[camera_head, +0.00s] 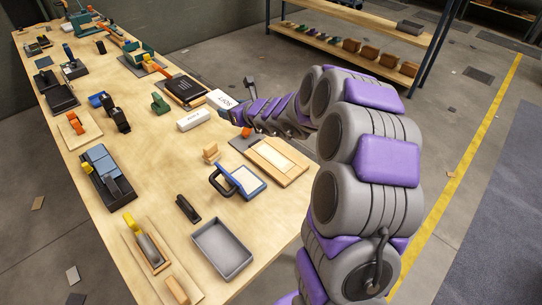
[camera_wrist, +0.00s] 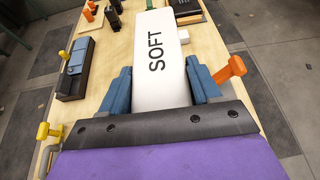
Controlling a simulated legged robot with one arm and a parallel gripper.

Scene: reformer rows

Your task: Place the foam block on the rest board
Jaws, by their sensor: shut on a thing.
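The white foam block marked SOFT (camera_wrist: 157,60) is between the two blue fingers of my gripper (camera_wrist: 160,88). My gripper is shut on its near end, and the block points away from me. In the head view the same block shows at the tip of my arm, over the right side of the bench, its lower edge partly hidden by the arm. A wooden board with a paler inner panel (camera_head: 276,160) lies on the bench's right edge; it may be the rest board, but I cannot tell for sure. My arm hides part of the bench edge near it.
A smaller white lettered block (camera_head: 193,120) lies left of the arm tip. A dark framed board (camera_head: 185,90) lies beyond it. A blue-edged tool (camera_head: 240,182), a grey tray (camera_head: 222,247) and an orange-handled clamp (camera_wrist: 231,69) stand nearby. The bench centre has bare wood.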

